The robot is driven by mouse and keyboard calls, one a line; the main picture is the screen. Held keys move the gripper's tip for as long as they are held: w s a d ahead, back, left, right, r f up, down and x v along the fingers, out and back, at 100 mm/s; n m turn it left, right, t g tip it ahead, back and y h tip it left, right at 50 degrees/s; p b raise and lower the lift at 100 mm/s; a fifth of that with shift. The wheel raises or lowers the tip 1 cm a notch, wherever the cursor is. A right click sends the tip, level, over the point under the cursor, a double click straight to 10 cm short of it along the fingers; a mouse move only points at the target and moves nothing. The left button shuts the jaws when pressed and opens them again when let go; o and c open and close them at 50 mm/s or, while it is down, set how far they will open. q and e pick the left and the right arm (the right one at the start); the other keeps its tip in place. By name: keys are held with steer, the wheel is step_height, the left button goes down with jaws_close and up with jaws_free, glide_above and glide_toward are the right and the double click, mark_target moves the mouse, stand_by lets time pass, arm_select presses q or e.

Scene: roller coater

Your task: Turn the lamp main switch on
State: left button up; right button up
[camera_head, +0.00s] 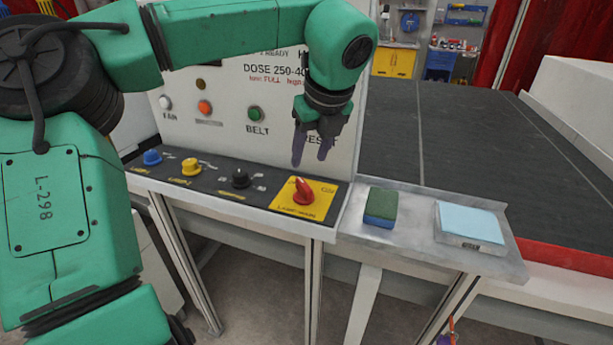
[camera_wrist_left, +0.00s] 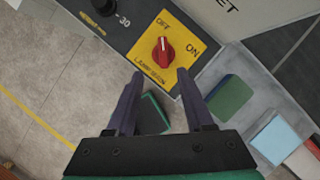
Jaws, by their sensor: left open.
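The lamp main switch (camera_head: 303,190) is a red rotary knob on a yellow plate at the right end of the dark control strip. In the left wrist view the knob (camera_wrist_left: 163,48) stands near the top middle, with OFF above it and ON to its right; its light mark points up toward OFF. My left gripper (camera_head: 311,160) is above and just behind the knob in the head view, fingers pointing down. In the wrist view its two fingers (camera_wrist_left: 160,74) are apart and empty, tips just below the knob, not visibly touching it. My right gripper is not in view.
Black (camera_head: 241,178), yellow (camera_head: 191,166) and blue (camera_head: 152,157) knobs line the strip to the left. The upright panel with a green BELT button (camera_head: 254,113) rises behind. A green-and-blue sponge (camera_head: 381,206) and a light-blue pad (camera_head: 470,222) lie on the metal shelf at right.

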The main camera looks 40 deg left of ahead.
arm_select(q)
glide_above(304, 184)
steer(key=s+d, duration=0.1)
steer(key=d, duration=0.1)
step_height(304, 184, down, 5)
steer(key=shift+s+r+p, duration=0.15)
steer(key=shift+r+p, duration=0.05)
steer(key=shift+p, duration=0.25)
steer(key=x, duration=0.4)
steer(key=shift+w+r+p, duration=0.1)
steer(key=shift+w+p, duration=0.2)
steer(key=shift+p, duration=0.05)
steer(key=shift+a+f, duration=0.1)
steer(key=shift+f, duration=0.25)
steer(key=shift+s+f, duration=0.1)
steer(key=shift+f, duration=0.05)
steer(key=shift+s, duration=0.1)
jaws_close()
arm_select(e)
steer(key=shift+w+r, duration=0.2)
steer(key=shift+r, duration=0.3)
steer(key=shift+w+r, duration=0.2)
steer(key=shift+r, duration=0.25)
